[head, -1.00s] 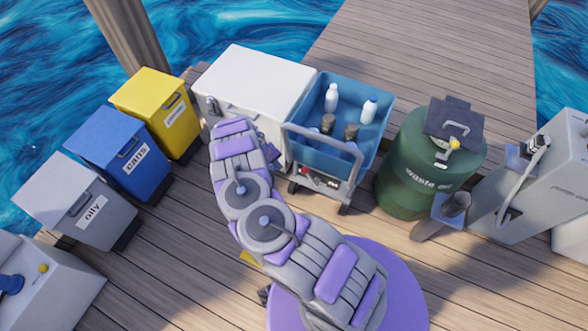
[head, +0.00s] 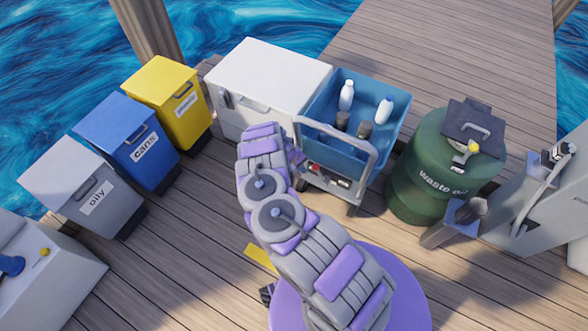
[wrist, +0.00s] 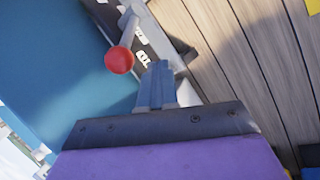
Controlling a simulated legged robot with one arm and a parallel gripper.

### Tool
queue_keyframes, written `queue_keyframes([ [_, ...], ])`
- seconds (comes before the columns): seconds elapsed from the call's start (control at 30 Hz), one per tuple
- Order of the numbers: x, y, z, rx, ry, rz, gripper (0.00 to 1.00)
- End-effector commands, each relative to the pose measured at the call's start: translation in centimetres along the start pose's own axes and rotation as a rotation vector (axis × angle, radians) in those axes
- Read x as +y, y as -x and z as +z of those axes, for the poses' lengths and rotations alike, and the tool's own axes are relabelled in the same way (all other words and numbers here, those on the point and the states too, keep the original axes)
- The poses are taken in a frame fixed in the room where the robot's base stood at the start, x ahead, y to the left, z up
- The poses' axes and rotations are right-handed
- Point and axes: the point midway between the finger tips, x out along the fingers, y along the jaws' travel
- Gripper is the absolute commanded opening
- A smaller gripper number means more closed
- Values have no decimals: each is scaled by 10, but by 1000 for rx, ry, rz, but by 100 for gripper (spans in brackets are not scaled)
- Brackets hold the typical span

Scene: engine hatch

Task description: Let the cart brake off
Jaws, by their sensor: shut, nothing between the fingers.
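The cart (head: 385,155) is a blue open tub on a grey frame with a push handle, standing right of the white chest. Its low front panel carries a small red part (head: 317,168). In the wrist view a round red knob (wrist: 119,60) on a pale lever stands out by the panel, just left of my fingertips and apart from them. My gripper (wrist: 157,75) is shut and empty, with its blue-grey fingers pointing at the panel edge. In the head view my arm mostly hides the gripper, left of the cart front.
A white chest (head: 270,75) stands close left of the cart. The green waste oil drum (head: 425,165) stands to its right. Grey, blue and yellow bins (head: 165,105) line the left, beside the water. Plank deck is clear between the bins and my arm.

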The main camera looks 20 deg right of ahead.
Motion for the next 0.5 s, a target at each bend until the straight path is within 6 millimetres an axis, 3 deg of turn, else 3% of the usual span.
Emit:
queue_keyframes([
  [0.2, 16, -5, 4, 1, -1, 0, 0],
  [0.5, 18, -5, 4, 1, 1, 0, 0],
])
